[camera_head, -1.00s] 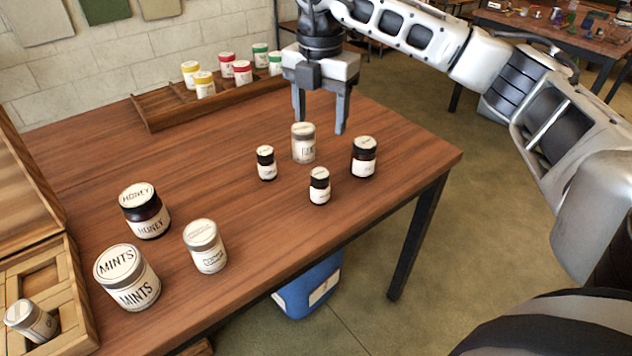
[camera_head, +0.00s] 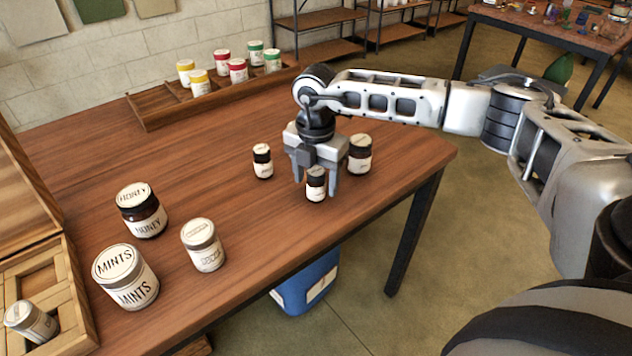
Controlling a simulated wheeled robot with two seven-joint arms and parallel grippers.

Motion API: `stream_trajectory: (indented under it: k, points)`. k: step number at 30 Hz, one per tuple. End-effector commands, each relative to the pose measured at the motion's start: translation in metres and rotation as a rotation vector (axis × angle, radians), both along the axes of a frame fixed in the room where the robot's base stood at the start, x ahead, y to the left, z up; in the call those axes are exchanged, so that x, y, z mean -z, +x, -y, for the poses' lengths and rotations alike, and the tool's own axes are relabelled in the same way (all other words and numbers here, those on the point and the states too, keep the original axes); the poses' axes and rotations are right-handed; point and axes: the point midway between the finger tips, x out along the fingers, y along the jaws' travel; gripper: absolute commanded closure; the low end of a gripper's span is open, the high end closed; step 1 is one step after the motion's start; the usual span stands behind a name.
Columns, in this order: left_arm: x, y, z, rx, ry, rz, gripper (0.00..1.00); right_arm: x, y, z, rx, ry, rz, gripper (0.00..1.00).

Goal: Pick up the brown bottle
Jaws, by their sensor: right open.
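Several small brown bottles with white lids and labels stand upright on the wooden table. One brown bottle (camera_head: 316,187) is between the fingers of my right gripper (camera_head: 316,190), which is open around it from above. A second small brown bottle (camera_head: 262,161) stands to the left of the gripper. A larger brown jar (camera_head: 360,156) stands just right of and behind the gripper. A brown honey jar (camera_head: 142,212) stands at the left. The grey-lidded jar seen earlier behind these bottles is hidden by my right gripper. My left gripper is not in view.
A wooden tray (camera_head: 150,113) with several colour-lidded jars is at the back. A wooden box (camera_head: 82,322) lies at the left edge. The middle of the table is clear.

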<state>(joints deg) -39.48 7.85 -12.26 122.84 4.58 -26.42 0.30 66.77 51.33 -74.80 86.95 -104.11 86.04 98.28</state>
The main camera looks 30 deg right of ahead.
Motion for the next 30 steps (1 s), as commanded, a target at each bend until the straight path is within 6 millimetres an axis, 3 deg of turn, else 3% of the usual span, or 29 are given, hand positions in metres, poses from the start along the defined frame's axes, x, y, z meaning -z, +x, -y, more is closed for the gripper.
stream_trajectory:
  k: [8, 14, 25, 30]
  points:
    - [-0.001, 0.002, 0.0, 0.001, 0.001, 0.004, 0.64, 0.004, 0.0, 0.0, 0.0, 0.0, 0.0, 0.39]
    - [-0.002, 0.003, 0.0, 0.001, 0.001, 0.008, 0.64, 0.004, 0.0, 0.0, 0.0, 0.0, 0.0, 0.89]
    - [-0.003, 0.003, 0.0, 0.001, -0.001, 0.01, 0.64, 0.0, 0.001, 0.0, 0.0, 0.001, 0.002, 0.89]
    - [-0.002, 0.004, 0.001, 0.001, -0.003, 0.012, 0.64, -0.015, 0.001, 0.0, 0.0, 0.002, 0.004, 0.89]
